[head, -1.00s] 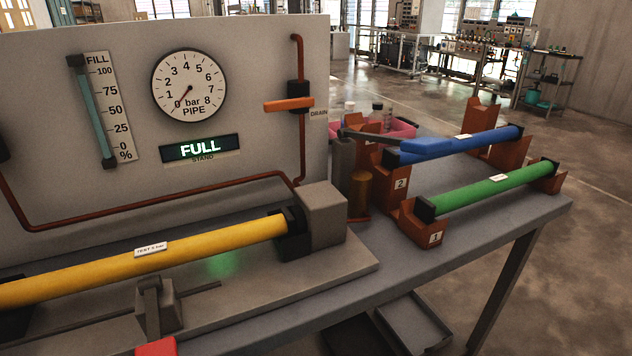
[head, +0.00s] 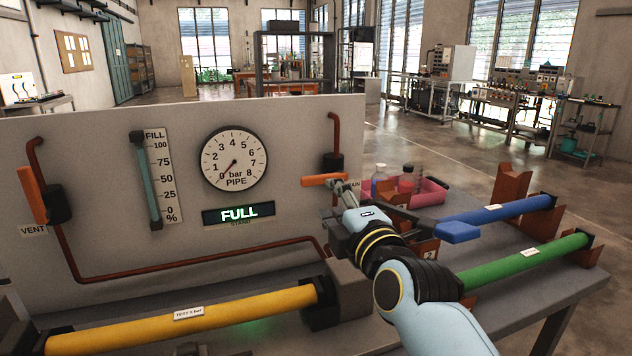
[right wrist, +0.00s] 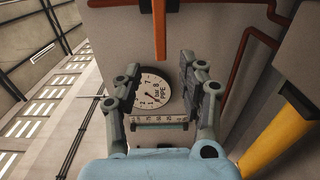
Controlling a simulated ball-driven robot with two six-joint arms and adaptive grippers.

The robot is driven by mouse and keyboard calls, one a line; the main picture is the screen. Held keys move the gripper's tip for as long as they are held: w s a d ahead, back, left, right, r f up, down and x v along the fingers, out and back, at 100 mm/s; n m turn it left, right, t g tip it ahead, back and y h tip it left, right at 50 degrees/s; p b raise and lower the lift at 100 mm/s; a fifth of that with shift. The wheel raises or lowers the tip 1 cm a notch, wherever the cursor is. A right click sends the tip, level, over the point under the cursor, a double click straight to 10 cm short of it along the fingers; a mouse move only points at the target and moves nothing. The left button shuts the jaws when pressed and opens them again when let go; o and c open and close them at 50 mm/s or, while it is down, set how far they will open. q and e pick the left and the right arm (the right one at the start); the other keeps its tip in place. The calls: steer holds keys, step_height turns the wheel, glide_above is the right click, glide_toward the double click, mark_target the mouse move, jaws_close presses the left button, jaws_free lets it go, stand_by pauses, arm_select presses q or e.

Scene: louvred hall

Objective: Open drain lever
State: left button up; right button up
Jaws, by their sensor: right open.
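The orange drain lever (head: 323,180) lies level on the grey panel, in front of a dark valve body on the right-hand copper pipe. Its DRAIN label is mostly hidden by my gripper. My right gripper (head: 345,188) is close to the lever's right end. In the right wrist view the drain lever (right wrist: 160,32) shows beyond the fingertips, roughly in line with the gap between them. My right gripper (right wrist: 158,68) is open with nothing between its fingers. Whether a finger touches the lever cannot be told. My left gripper is out of view.
The pressure gauge (head: 234,159) reads about 0, and the display (head: 239,213) says FULL. An orange vent lever (head: 32,194) stands steep at left. A yellow pipe (head: 190,318) lies in front. Blue (head: 510,208) and green (head: 525,262) pipes and a pink tray (head: 432,196) are at right.

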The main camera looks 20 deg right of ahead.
mark_target(317, 182)
steer(key=w, duration=0.7)
steer(key=shift+w+a, duration=0.15)
steer(key=shift+w, duration=1.25)
jaws_close()
